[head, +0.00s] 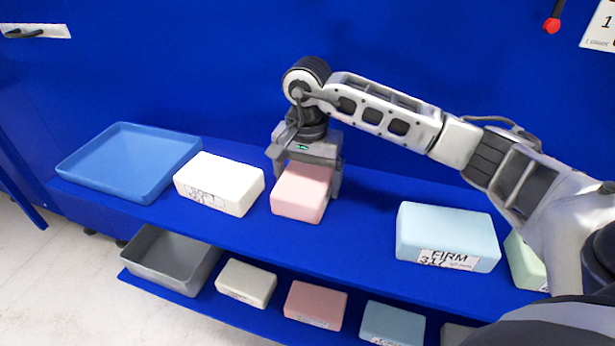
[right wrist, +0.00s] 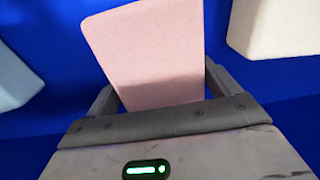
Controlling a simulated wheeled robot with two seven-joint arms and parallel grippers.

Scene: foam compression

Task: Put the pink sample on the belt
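The pink sample (head: 298,192) is a block on the upper blue shelf, near the middle, between the white and light blue blocks. My right gripper (head: 305,170) points down over its back part, a finger on each side. In the right wrist view, the pink sample (right wrist: 150,55) fills the space between the fingers (right wrist: 162,95), with no clear gap on either side, so the gripper looks shut on it. The block appears level and at shelf height; I cannot tell whether it is lifted. No belt is recognisable, and my left gripper is not in view.
A white block (head: 218,183) and a blue tray (head: 130,162) stand left on the upper shelf. A light blue FIRM block (head: 447,236) and a green block (head: 524,262) stand right. Below are a grey bin (head: 168,262) and several blocks, one dull pink (head: 315,304).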

